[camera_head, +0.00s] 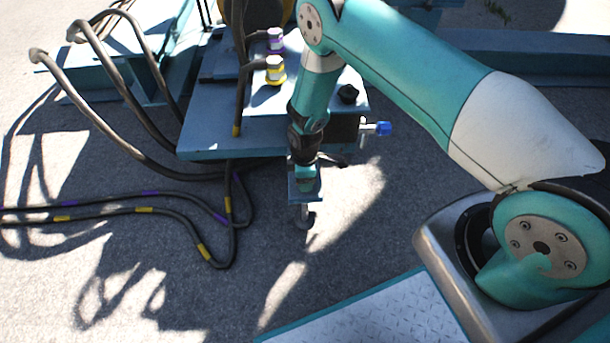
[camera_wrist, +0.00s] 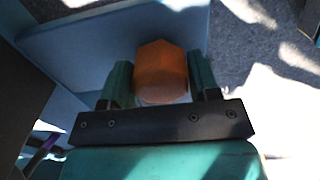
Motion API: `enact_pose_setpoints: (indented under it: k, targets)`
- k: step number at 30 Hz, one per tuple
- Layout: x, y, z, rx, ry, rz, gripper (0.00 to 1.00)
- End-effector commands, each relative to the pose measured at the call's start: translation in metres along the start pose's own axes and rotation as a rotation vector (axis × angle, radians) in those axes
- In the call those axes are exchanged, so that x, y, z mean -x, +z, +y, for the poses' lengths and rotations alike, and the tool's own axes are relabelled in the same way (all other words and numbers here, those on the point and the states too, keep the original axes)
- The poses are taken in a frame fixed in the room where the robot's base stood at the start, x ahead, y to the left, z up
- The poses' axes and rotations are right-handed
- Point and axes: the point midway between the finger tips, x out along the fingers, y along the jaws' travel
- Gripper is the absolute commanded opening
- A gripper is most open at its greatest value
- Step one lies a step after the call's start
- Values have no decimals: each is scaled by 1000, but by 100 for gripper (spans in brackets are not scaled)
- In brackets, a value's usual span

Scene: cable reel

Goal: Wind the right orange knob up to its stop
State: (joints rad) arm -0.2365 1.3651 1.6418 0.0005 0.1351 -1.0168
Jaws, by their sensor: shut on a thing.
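In the wrist view, an orange knob (camera_wrist: 161,72) with flat facets sits between the two green fingers of my gripper (camera_wrist: 161,80). One finger lies along each side of the knob, and the gripper is shut on it. A blue-grey flat surface (camera_wrist: 90,45) lies behind the knob. In the head view, my arm reaches down at the front edge of the blue-grey deck (camera_head: 225,142), and the orange knob is hidden there. How far the knob is turned cannot be told.
A purple-banded connector (camera_head: 275,40) and a yellow-banded one (camera_head: 275,70) stand on the deck. A blue-tipped fitting (camera_head: 383,128) sticks out at its right. Black cables with yellow and purple bands (camera_head: 145,210) loop across the ground at left. Open ground lies in front.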

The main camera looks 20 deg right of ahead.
Motion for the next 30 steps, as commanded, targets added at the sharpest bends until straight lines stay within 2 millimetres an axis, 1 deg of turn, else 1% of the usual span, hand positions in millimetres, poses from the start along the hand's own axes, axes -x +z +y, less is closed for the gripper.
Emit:
enact_pose_setpoints:
  k: [15, 16, 17, 18, 19, 26, 30]
  targets:
    - [1, -1, 1, 21, 2, 4, 32]
    - [1, -1, 1, 21, 2, 4, 60]
    - [1, -1, 1, 21, 2, 3, 67]
    - [1, -1, 1, 21, 2, 3, 77]
    - [1, -1, 1, 20, 2, 3, 79]
    - [1, -1, 0, 19, 1, 1, 79]
    - [10, 0, 0, 19, 1, 1, 79]
